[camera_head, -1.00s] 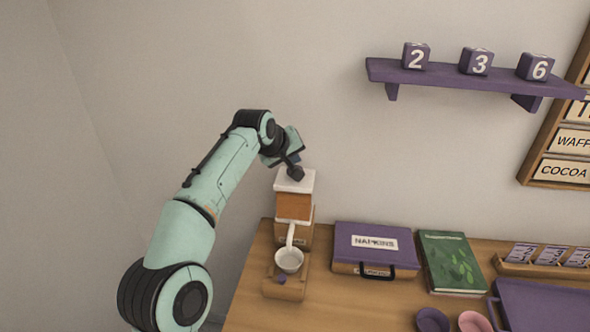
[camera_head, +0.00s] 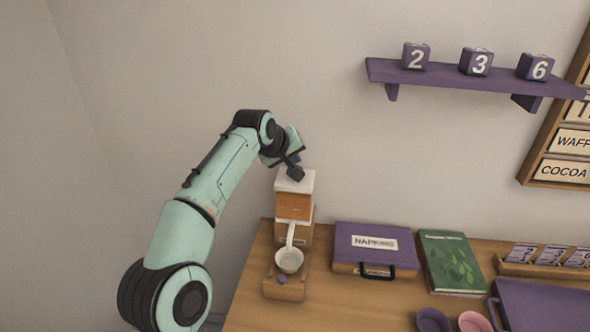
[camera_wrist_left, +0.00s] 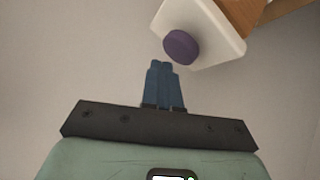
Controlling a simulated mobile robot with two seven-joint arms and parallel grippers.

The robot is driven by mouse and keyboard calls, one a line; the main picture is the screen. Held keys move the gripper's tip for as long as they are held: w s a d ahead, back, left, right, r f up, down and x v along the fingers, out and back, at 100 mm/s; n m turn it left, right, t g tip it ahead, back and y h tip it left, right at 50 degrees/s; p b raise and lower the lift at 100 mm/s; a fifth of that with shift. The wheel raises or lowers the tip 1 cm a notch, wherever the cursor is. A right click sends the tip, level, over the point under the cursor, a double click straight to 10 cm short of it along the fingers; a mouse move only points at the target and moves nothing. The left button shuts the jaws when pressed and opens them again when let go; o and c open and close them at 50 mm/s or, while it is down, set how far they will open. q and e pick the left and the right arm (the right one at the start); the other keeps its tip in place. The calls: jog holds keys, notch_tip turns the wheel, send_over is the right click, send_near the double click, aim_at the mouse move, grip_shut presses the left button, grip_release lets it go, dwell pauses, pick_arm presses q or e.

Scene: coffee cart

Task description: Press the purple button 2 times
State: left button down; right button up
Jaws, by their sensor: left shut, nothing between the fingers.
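In the left wrist view a round purple button (camera_wrist_left: 181,46) sits on a white cap (camera_wrist_left: 213,30). In the head view the white cap (camera_head: 287,185) tops a dispenser with an orange-brown body (camera_head: 294,207), and its button is hidden or too small to tell. A small purple knob (camera_head: 281,280) also shows on the dispenser's wooden base. My left gripper (camera_head: 295,174) is just above the cap; its blue fingers (camera_wrist_left: 164,66) are together and empty, near the button's edge in the wrist view. I cannot tell whether they touch it. My right gripper is not in view.
A white cup (camera_head: 289,261) stands on the dispenser's wooden base. To the right are a purple napkin box (camera_head: 352,258), a green book (camera_head: 452,262), two small cups and a purple tray (camera_head: 545,300). A purple shelf (camera_head: 450,79) with numbered cubes hangs on the wall.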

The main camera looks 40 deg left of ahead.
pick_arm(q)
jog(key=shift+f, duration=0.15)
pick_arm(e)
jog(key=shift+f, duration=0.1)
pick_arm(q)
jog(key=shift+f, duration=0.35)
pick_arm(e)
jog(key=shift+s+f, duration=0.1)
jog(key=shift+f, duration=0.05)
pick_arm(q)
jog(key=shift+f+b, duration=0.8)
jog(key=shift+f, duration=0.05)
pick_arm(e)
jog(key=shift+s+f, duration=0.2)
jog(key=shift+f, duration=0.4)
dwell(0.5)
pick_arm(q)
jog(key=shift+r+p, duration=1.15)
jog(key=shift+r, duration=0.15)
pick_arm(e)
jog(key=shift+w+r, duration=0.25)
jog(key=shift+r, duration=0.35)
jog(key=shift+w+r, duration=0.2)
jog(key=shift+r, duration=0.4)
